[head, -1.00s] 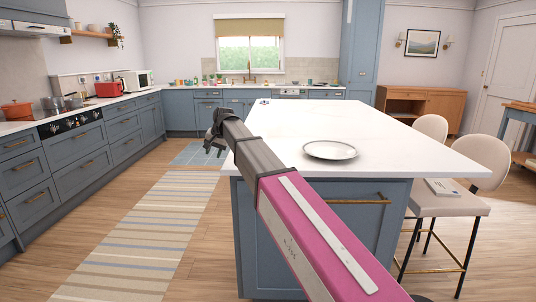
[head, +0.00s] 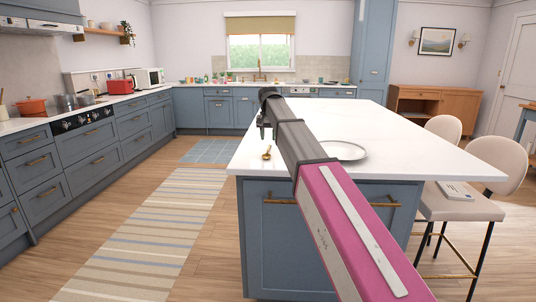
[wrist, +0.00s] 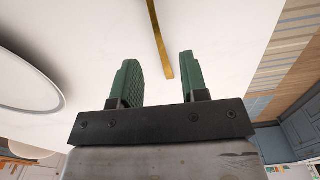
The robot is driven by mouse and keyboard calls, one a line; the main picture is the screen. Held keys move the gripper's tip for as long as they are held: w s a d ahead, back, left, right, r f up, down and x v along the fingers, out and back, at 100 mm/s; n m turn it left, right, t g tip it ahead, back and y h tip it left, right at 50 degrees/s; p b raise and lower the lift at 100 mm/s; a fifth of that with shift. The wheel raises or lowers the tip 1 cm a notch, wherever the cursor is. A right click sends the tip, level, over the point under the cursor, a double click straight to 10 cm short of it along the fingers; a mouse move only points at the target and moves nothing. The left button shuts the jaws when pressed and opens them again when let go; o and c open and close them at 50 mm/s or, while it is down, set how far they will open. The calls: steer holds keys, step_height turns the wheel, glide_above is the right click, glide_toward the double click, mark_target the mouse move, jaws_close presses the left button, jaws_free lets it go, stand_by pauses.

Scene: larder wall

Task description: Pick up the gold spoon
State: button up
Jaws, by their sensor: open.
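The gold spoon (head: 267,154) lies on the white top of the kitchen island, near its left edge, and shows only as a small gold shape in the head view. In the wrist view a straight gold length of the spoon (wrist: 160,40) comes down from the top edge and ends in line with the gap between the fingers. Its other end is out of frame there. My gripper (head: 263,131) is above the island's left side, close to the spoon. Its green fingers (wrist: 157,60) are apart with nothing held. The height above the spoon is hard to tell.
A round plate (head: 343,150) lies on the island (head: 400,144), right of the spoon and partly behind my arm; it also shows in the wrist view (wrist: 58,106). Two stools (head: 470,205) stand at the island's right side. The island top behind the plate looks clear.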

step_height(320, 180, down, 5)
steer(key=shift+f, duration=0.1)
jaws_close()
